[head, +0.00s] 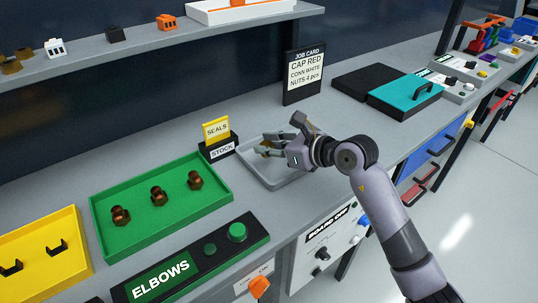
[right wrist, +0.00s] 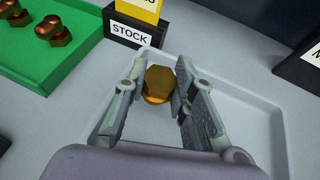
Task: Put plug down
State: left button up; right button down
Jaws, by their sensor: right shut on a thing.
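My right gripper (head: 270,147) reaches in from the right over a shallow grey tray (head: 257,177). It is shut on a brass hex plug (right wrist: 158,84), which sits between the fingertips in the right wrist view. The tray's bare floor and rim (right wrist: 265,112) show around it in that view. I cannot tell whether the plug touches the tray floor. In the head view the fingers partly hide the plug. My left gripper is not in view.
A yellow SEALS sign on a black STOCK block (head: 219,149) stands just left of the tray. A green tray (head: 150,235) with copper-coloured fittings and a black ELBOWS panel (head: 200,262) lie left. A job card (head: 304,75) stands behind; a teal case (head: 405,92) lies right.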

aim_at(269, 157)
jog(key=shift+f, duration=1.65)
jog(key=c, duration=1.6)
grip_release()
jog(key=shift+f, duration=0.15)
jog(key=shift+s+d+r, duration=0.1)
jog(key=shift+r, duration=0.1)
jog(key=b+v, duration=0.1)
jog(key=v, duration=1)
jog(key=shift+s+d+r, duration=0.1)
jog(key=shift+s+d, duration=0.15)
